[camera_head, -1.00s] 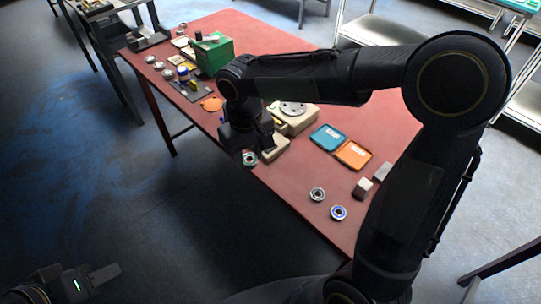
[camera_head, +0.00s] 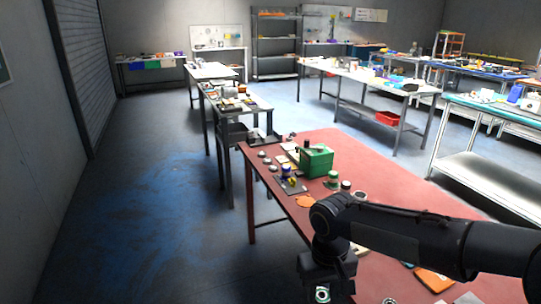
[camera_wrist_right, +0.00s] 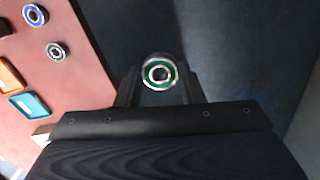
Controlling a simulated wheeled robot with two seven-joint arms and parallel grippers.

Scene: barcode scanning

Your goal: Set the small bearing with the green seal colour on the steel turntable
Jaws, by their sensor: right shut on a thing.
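My right gripper (camera_head: 322,288) is shut on the bearing with the green seal (camera_head: 322,294) and holds it in the air just off the table's left long edge. In the right wrist view the green-sealed bearing (camera_wrist_right: 160,72) sits between the two fingertips (camera_wrist_right: 160,80), its ring face and bore toward the camera, with dark floor behind it. I cannot make out the steel turntable; my right arm covers much of that part of the table. My left gripper is not in view.
The red table (camera_head: 400,180) carries a green box (camera_head: 316,160) and small parts at its far end. An orange tray (camera_head: 436,280) lies nearer. In the wrist view, a blue-sealed bearing (camera_wrist_right: 35,14), a grey bearing (camera_wrist_right: 56,50) and a blue tray (camera_wrist_right: 29,105) show.

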